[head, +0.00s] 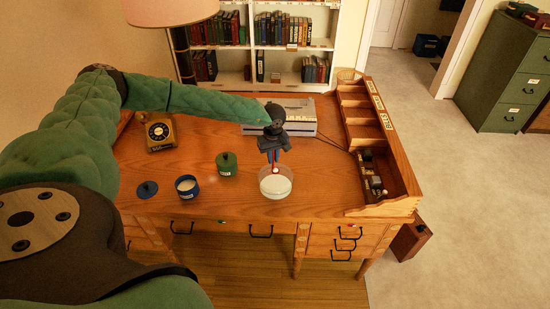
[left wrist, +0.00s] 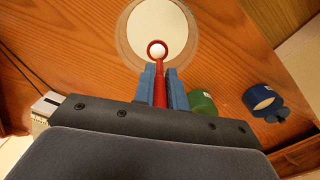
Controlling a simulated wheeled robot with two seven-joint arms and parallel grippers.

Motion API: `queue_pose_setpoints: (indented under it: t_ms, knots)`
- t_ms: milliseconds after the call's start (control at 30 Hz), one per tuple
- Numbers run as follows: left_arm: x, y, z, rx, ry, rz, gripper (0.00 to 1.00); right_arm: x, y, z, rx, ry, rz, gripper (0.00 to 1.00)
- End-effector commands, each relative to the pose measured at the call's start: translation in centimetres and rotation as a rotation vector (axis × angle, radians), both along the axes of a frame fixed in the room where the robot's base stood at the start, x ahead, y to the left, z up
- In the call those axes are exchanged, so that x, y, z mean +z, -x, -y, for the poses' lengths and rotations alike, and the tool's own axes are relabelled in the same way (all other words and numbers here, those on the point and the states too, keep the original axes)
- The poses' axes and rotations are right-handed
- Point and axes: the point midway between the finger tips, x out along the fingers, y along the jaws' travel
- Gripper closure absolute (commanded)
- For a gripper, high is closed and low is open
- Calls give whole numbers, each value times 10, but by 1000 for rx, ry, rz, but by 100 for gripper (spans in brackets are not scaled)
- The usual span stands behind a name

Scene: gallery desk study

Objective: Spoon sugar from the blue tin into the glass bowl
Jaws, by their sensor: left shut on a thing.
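The blue tin (head: 187,187) stands open on the desk, with white sugar inside. Its blue lid (head: 147,189) lies on the desk to its left. The glass bowl (head: 287,192) stands near the desk's front edge and holds white contents. My left gripper (head: 273,156) is above the bowl, pointing down, shut on a red spoon (left wrist: 160,92). The spoon's round end, with white in it, is over the bowl in the left wrist view (left wrist: 134,52). I cannot tell whether the spoon touches the bowl's contents. The blue tin also shows in the left wrist view (left wrist: 258,97). My right gripper is not in view.
A green lidded tin (head: 227,166) stands between the blue tin and the bowl. A yellow rotary telephone (head: 159,134) is at the back left. A grey machine (head: 299,116) stands behind my gripper. A wooden pigeonhole unit (head: 363,140) borders the desk's right side.

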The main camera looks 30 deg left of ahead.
Motion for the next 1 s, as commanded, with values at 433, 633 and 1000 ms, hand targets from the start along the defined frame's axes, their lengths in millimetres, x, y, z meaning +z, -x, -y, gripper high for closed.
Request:
queue_pose_setpoints:
  t_ms: [433,633,1000]
  knots:
    - [1,0,0,0,0,1,100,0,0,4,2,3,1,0]
    - [-1,0,0,0,0,1,100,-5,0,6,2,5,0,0]
    - [-1,2,19,-4,-217,38,100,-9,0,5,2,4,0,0]
